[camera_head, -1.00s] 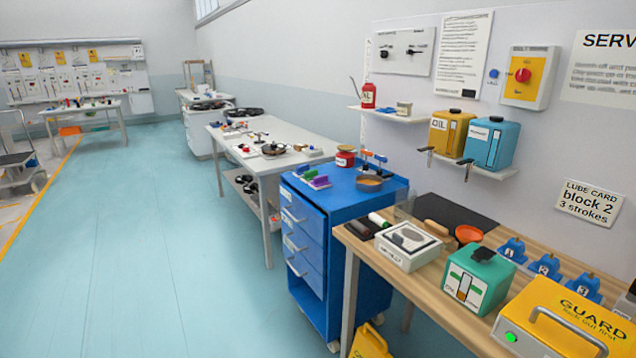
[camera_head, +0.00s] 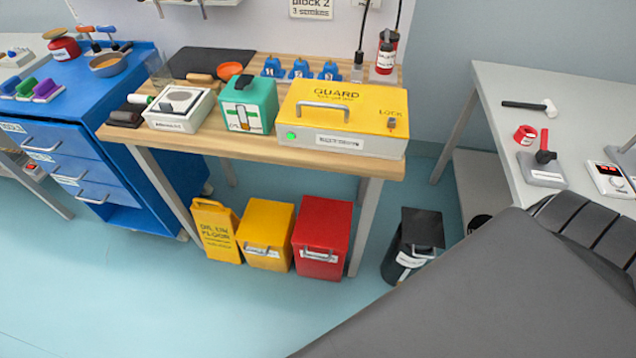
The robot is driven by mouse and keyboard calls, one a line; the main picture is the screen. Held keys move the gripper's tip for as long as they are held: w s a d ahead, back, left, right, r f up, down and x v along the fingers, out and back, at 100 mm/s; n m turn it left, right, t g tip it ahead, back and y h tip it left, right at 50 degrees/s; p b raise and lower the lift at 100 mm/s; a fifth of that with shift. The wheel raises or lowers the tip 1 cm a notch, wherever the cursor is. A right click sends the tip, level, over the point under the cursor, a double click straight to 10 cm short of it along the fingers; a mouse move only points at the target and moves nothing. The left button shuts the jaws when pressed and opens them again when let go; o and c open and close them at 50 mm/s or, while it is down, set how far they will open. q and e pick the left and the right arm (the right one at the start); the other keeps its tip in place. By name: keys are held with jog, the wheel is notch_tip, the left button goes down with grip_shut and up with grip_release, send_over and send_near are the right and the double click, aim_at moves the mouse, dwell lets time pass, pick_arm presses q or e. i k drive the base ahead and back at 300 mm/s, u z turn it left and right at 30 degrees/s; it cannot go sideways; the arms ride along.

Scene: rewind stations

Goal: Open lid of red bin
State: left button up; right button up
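The red bin (camera_head: 321,239) stands on the floor under the front of the wooden workbench, beside a bench leg. Its red lid (camera_head: 324,219) looks shut, and a pale handle (camera_head: 320,252) with a label sits on its front. A yellow bin (camera_head: 266,235) stands directly to its left. Neither of my grippers is in view. A large grey surface at the lower right covers part of the scene, and I cannot tell what it is.
A yellow floor sign (camera_head: 215,230) stands left of the bins, and a black bin (camera_head: 412,246) stands to the right. The wooden bench (camera_head: 264,148) overhangs the bins. A blue drawer cabinet (camera_head: 85,150) is at left. Floor in front of the bins is clear.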

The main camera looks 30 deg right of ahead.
aim_at(323, 223)
jog(key=z, duration=0.8)
jog(key=k, duration=1.4)
jog(key=z, duration=0.6)
jog(key=i, duration=1.1)
jog(key=u, duration=0.65)
